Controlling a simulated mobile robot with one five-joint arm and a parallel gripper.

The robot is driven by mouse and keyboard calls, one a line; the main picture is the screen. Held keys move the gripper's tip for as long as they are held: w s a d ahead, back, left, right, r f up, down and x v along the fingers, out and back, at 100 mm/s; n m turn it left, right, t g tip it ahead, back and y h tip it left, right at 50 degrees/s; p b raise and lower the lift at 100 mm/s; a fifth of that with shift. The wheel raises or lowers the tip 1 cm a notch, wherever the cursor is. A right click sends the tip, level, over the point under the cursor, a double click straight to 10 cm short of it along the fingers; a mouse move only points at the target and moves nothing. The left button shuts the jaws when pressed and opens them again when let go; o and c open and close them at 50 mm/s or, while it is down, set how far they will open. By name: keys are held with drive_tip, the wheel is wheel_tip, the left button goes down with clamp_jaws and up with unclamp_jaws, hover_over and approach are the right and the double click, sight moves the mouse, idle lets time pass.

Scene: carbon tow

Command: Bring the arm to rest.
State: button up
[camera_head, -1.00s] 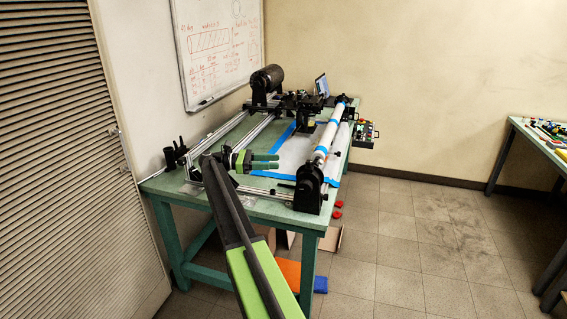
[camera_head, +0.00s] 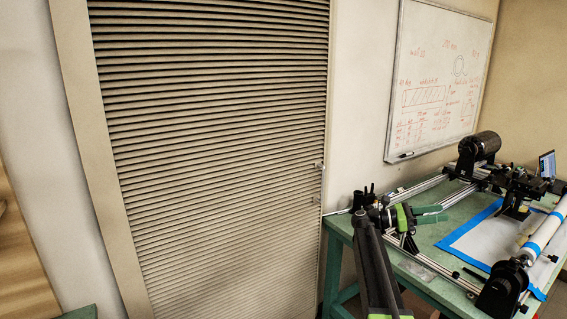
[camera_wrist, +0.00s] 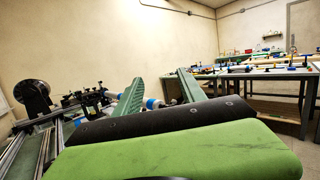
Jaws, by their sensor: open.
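My gripper (camera_head: 443,214) has two green fingers and is at the end of my arm, which reaches in from the bottom of the head view. In that view it appears over the near left part of the green table, in front of the metal rails. In the wrist view its two ribbed green fingers (camera_wrist: 161,78) stand apart with nothing held between them. I cannot tell its exact height above the table.
The green table (camera_head: 432,233) carries rails, a black motor-like unit (camera_head: 478,150), a white tube with blue bands (camera_head: 541,235) and its black end support (camera_head: 503,288). A louvred door (camera_head: 215,150) fills the left. A whiteboard (camera_head: 440,75) hangs behind. Other benches (camera_wrist: 270,85) show in the wrist view.

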drive_tip(key=w+a+r+n+t+y+p, duration=0.1)
drive_tip(key=w+a+r+n+t+y, duration=0.3)
drive_tip(key=a+n+t, duration=0.6)
drive_tip(key=w+a+r+n+t+y+p, duration=0.1)
drive_tip(key=w+a+r+n+t, duration=0.2)
drive_tip(key=w+a+n+t, duration=0.7)
drive_tip(key=s+a+f+n+t+y, duration=0.1)
drive_tip(key=s+a+f+n+y, duration=0.1)
drive_tip(key=a+f+n+y, duration=0.7)
drive_tip(key=s+a+f+n+t+y, duration=0.15)
drive_tip(key=a+n+y, duration=0.45)
drive_tip(key=n, duration=0.7)
drive_tip(key=s+a+f+n+g+y, duration=0.2)
drive_tip(key=s+f+n+g, duration=0.65)
drive_tip(key=s+f, duration=0.75)
drive_tip(key=s+d+f+n+g+h, duration=0.1)
drive_tip(key=s+f+n+g, duration=0.2)
drive_tip(key=s, duration=0.5)
drive_tip(key=s+d+f+n+g, duration=0.2)
drive_tip(key=s+f+n+g, duration=0.1)
drive_tip(key=s+g, duration=0.3)
drive_tip(key=shift+s+d+f+h+p, duration=0.15)
drive_tip(key=shift+s+f+h+p, duration=0.3)
drive_tip(key=shift+s, duration=0.6)
